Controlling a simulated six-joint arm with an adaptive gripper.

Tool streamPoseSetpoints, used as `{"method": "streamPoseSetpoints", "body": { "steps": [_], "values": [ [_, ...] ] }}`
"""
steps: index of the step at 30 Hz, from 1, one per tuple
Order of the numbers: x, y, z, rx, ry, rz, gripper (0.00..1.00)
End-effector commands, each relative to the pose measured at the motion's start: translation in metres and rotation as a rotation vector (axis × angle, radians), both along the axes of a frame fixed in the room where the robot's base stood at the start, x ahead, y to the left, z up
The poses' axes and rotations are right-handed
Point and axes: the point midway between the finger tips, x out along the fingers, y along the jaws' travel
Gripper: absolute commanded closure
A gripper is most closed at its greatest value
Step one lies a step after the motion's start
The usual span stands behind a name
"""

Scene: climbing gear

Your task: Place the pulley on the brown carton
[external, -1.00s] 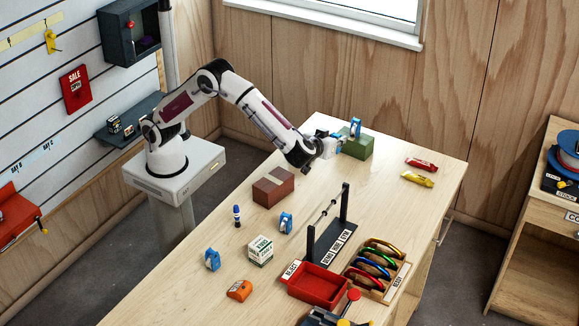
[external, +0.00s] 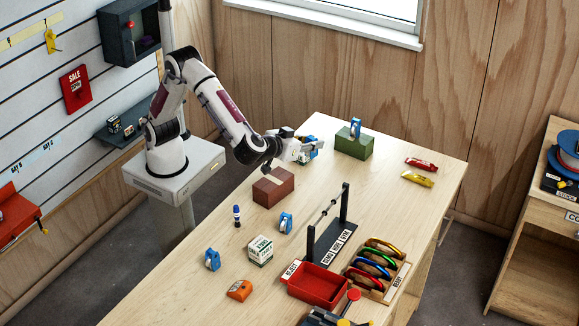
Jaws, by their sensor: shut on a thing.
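My gripper (external: 307,152) is shut on a blue pulley (external: 313,143), which is held above the table and partly hidden by the fingers. The brown carton (external: 274,190) is a box with a pale tape strip on top. It stands on the table to the left of and nearer the camera than my gripper, and its top is bare. Another blue pulley (external: 355,128) stands on the green carton (external: 354,148).
A dark blue bottle (external: 237,215), a white-and-green box (external: 260,250) and an orange item (external: 239,290) stand near the brown carton. A black rail stand (external: 345,215), a red tray (external: 318,282) and a carabiner rack (external: 375,265) are to the right.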

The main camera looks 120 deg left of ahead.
Motion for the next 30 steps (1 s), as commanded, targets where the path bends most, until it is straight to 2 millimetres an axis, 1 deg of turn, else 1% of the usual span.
{"method": "streamPoseSetpoints", "body": {
  "steps": [1, 6, 10, 13, 18, 21, 25, 30],
  "values": [
    [-0.007, -0.011, 0.005, 0.000, -0.001, -0.023, 1.00],
    [-0.031, -0.040, 0.014, 0.000, -0.001, -0.085, 1.00],
    [-0.052, -0.056, 0.019, 0.000, 0.000, -0.127, 1.00],
    [-0.068, -0.063, 0.019, 0.000, 0.000, -0.152, 1.00],
    [-0.091, -0.064, 0.015, 0.000, 0.001, -0.167, 1.00],
    [-0.099, -0.059, 0.010, 0.000, 0.001, -0.162, 1.00],
    [-0.105, -0.056, 0.004, 0.000, 0.002, -0.155, 1.00],
    [-0.106, -0.055, 0.002, -0.001, 0.000, -0.147, 1.00]
  ]
}}
